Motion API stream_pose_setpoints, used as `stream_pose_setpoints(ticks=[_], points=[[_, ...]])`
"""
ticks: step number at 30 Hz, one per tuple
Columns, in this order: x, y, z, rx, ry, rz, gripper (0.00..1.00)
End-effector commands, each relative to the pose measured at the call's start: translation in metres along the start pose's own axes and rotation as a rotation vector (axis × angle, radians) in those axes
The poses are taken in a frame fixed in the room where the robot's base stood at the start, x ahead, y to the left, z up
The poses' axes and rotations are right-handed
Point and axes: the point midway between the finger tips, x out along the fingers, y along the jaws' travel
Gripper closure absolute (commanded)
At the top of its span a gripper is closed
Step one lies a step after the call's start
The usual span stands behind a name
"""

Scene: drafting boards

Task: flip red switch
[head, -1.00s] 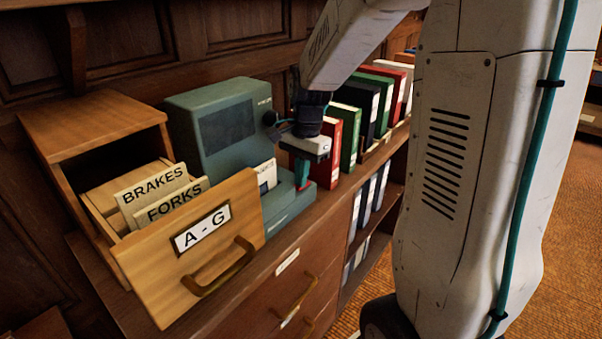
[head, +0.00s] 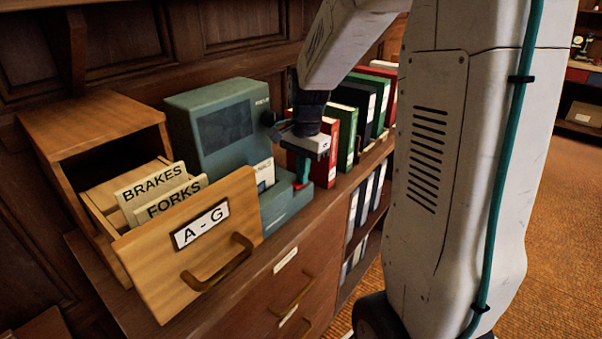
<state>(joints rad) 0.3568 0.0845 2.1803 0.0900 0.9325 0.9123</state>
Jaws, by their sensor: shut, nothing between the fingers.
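A grey-green machine (head: 190,125) with a dark screen stands on the cabinet top. A white card is in its front and a low base reaches forward. My gripper (head: 303,180) points down over the right end of this base, in front of a red binder (head: 326,155). Its teal fingers are shut with nothing between them. A tiny red patch shows by the fingertips. I cannot tell whether it is the red switch, or whether the fingers touch it. No other red switch is clear in view.
An open wooden card drawer (head: 190,240) marked A - G juts forward left of the machine. Several binders (head: 365,105) stand in a row behind and right of my gripper. My white arm and body cover much of the right side. Carpet (head: 553,215) is clear at far right.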

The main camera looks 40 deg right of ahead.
Motion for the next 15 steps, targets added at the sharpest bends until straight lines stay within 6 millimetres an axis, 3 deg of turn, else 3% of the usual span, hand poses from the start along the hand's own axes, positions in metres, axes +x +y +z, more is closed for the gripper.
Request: stream_pose_setpoints(ticks=[8,15], points=[[-0.010,-0.001,0.000,-0.001,0.001,-0.003,1.00],[-0.057,-0.001,-0.003,-0.001,0.003,-0.005,1.00]])
